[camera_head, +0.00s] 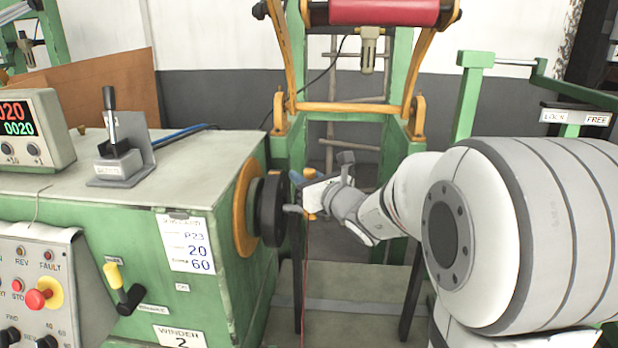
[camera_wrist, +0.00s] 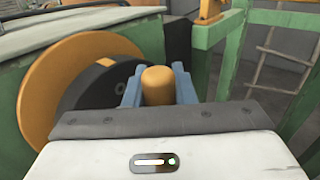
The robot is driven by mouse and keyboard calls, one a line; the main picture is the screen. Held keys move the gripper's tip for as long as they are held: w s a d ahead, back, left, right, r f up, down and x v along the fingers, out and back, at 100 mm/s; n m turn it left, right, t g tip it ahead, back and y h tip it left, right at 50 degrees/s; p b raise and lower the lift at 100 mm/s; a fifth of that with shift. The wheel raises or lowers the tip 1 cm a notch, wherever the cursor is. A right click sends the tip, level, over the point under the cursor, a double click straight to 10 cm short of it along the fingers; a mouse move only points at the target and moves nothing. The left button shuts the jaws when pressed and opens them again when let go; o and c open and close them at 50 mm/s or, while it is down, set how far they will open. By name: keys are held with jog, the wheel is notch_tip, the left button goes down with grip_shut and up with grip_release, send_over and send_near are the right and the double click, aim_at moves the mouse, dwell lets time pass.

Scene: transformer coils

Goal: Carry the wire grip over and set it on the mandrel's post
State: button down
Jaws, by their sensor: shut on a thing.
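My gripper (camera_head: 305,190) is shut on the wire grip, in front of the winder's round face. In the wrist view the wire grip (camera_wrist: 158,86) is a rounded orange-tan piece between the two blue fingers (camera_wrist: 131,92). In the head view only small orange bits of it show beside the fingers. A thin red wire (camera_head: 305,265) hangs down below the gripper. The mandrel has an orange disc (camera_head: 245,208) and a black disc (camera_head: 271,208); the orange disc also shows in the wrist view (camera_wrist: 45,85). A short grey stub (camera_head: 292,209) sticks out near the black disc, partly by my gripper.
The green winder cabinet (camera_head: 225,285) stands at the left, with a lever box (camera_head: 120,165) on top. A green frame with orange arms (camera_head: 415,75) and a red roller (camera_head: 383,12) stands behind. A green rail post (camera_head: 467,100) is at the right.

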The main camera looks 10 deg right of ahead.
jog(key=shift+f+b, duration=0.55)
jog(key=shift+b, duration=0.1)
jog(key=c, duration=1.1)
grip_release()
jog(key=v, duration=0.8)
jog(key=shift+b, duration=0.3)
jog(key=shift+w, duration=0.1)
